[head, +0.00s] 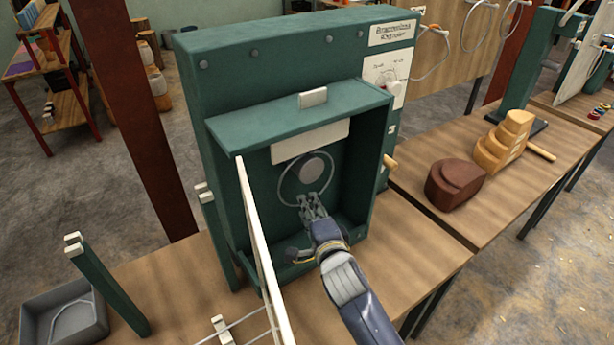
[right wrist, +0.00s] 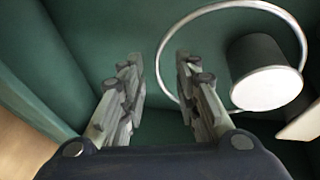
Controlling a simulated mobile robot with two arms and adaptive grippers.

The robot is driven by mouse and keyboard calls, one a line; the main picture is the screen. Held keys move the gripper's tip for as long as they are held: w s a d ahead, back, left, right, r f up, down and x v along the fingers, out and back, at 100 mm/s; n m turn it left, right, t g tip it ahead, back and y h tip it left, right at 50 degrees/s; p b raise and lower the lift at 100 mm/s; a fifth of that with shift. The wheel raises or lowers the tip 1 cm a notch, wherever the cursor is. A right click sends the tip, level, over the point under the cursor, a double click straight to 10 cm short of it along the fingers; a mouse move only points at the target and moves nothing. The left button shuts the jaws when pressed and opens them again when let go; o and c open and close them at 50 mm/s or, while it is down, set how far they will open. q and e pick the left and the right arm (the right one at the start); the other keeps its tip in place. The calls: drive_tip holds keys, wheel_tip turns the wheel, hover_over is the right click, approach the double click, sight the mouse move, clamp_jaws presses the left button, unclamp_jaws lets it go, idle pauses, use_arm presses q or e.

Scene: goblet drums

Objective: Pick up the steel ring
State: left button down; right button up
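The steel ring (head: 279,182) is a thin circle inside the open green cabinet (head: 247,50), around a short grey round post (head: 312,168) at the back wall. In the right wrist view the ring (right wrist: 159,62) circles the dark post with its pale end face (right wrist: 268,90). My right gripper (head: 311,200) reaches into the cabinet at the ring's lower edge. In the right wrist view its fingers (right wrist: 160,62) are apart with nothing held. The ring's left edge shows between the fingertips; I cannot tell whether it is in reach or touched. My left gripper is not in view.
A pale open door panel (head: 262,250) stands at the cabinet's left front. The cabinet's walls and top surround my right gripper closely. A grey bin (head: 62,310) and a green post (head: 108,285) are at left. Brown and yellow wooden blocks (head: 455,183) stand on the right table.

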drive_tip(key=shift+x, duration=0.95)
drive_tip(key=shift+c, duration=0.4)
clamp_jaws()
drive_tip(key=b+v, duration=0.4)
drive_tip(key=v, duration=1.4)
